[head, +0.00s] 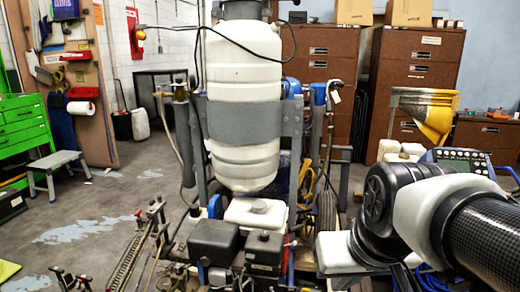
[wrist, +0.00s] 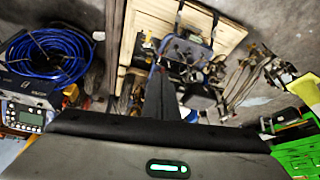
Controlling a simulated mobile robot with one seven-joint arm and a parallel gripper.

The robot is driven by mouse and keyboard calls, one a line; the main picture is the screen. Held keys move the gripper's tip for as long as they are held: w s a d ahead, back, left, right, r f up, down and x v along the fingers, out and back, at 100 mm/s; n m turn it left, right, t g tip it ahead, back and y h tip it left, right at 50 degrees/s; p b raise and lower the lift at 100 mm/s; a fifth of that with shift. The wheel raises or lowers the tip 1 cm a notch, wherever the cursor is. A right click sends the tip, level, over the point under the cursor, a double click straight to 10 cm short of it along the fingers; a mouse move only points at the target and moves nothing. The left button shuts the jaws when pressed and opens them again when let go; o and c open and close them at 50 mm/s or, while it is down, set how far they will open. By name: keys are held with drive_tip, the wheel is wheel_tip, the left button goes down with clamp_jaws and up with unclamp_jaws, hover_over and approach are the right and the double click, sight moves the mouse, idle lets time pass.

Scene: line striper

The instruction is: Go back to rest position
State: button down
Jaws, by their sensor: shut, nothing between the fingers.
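In the wrist view my gripper (wrist: 160,92) shows as dark fingers pressed together over the machine, with nothing between them. The gripper body with a lit green light fills the bottom of that view. In the head view my arm comes in from the right and bends at a black joint; my gripper is not visible there. The line striper (head: 243,110) stands ahead in the head view, with a tall white tank strapped in a grey band. Part of the machine (wrist: 185,55) lies beyond the fingers in the wrist view.
Brown filing cabinets (head: 420,70) stand behind on the right. A green tool chest (head: 22,125) and a grey step stool (head: 55,165) are at the left. A blue hose coil (wrist: 48,55) lies left in the wrist view. Paint-marked floor (head: 105,215) at the left is partly clear.

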drive_tip(key=s+r+p, duration=0.2)
drive_tip(key=r+p, duration=0.9)
drive_tip(key=r, duration=0.1)
drive_tip(key=s+r+p, duration=0.1)
drive_tip(key=r+p, duration=1)
drive_tip(key=p, duration=0.1)
drive_tip(key=shift+s+d+r, duration=0.15)
drive_tip(key=shift+s+r, duration=0.25)
drive_tip(key=shift+s, duration=0.1)
